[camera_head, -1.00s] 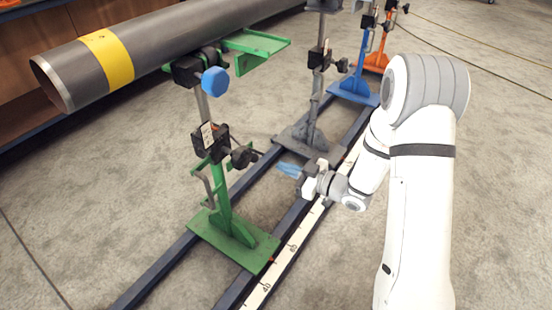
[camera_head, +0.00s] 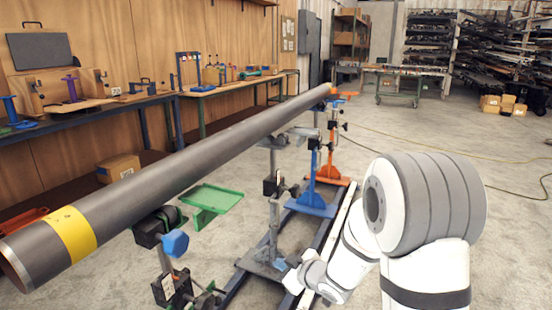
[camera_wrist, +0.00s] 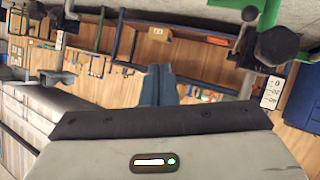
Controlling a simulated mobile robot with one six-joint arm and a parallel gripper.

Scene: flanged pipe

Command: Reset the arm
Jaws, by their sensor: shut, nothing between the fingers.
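My gripper (camera_wrist: 158,70) shows in the wrist view with its two blue-grey fingers together and nothing between them. In the head view my gripper (camera_head: 281,264) is low, right of the near stand, partly hidden and small. My white and grey arm fills the right side. The long grey pipe (camera_head: 190,170) with a yellow band (camera_head: 71,234) lies across the stands, above and left of the gripper. The gripper is apart from the pipe.
Near the gripper are a grey stand (camera_head: 274,215), a blue stand (camera_head: 313,190) and an orange stand (camera_head: 333,165) on floor rails. A green bracket (camera_head: 211,199) sits beside the pipe. A blue knob (camera_head: 175,243) is on the near stand. Floor is open at right.

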